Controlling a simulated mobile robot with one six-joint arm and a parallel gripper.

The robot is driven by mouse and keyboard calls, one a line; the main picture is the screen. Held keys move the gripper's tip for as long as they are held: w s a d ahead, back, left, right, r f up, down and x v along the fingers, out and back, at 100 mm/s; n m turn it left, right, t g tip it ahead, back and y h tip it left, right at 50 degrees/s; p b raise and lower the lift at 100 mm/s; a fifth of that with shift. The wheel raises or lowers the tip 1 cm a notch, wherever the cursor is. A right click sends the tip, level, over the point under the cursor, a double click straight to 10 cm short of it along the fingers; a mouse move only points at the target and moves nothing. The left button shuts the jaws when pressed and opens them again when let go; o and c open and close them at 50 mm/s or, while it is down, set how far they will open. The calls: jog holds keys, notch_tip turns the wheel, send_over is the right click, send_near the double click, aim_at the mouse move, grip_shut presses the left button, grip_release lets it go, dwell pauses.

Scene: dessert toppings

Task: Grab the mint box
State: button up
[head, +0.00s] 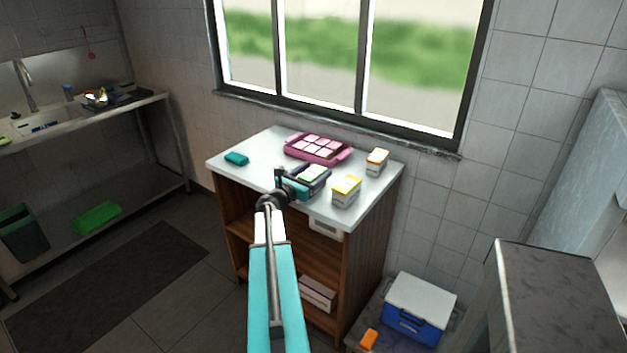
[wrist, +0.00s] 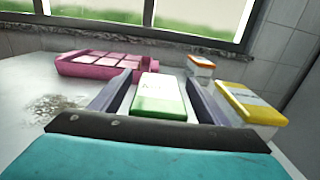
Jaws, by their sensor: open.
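The mint box looks to be the green and white box (wrist: 160,97) in the middle of the wrist view. It also shows in the head view (head: 311,174), on the white counter top. My gripper (wrist: 160,92) is open, with one dark finger on each side of this box. In the head view my gripper (head: 308,180) is low over the counter and partly covers the box.
A pink tray (wrist: 68,68) with pale squares lies behind the box. A yellow-topped box (head: 346,191) and an orange-topped box (head: 377,162) stand to its right. A teal item (head: 236,158) lies at the left. The window sill (head: 340,126) borders the counter's back.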

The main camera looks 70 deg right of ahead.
aim_at(319, 167)
jog(key=shift+p+x, duration=0.35)
jog(key=shift+x, duration=1.15)
jog(key=shift+f, duration=0.1)
jog(key=c, duration=1.4)
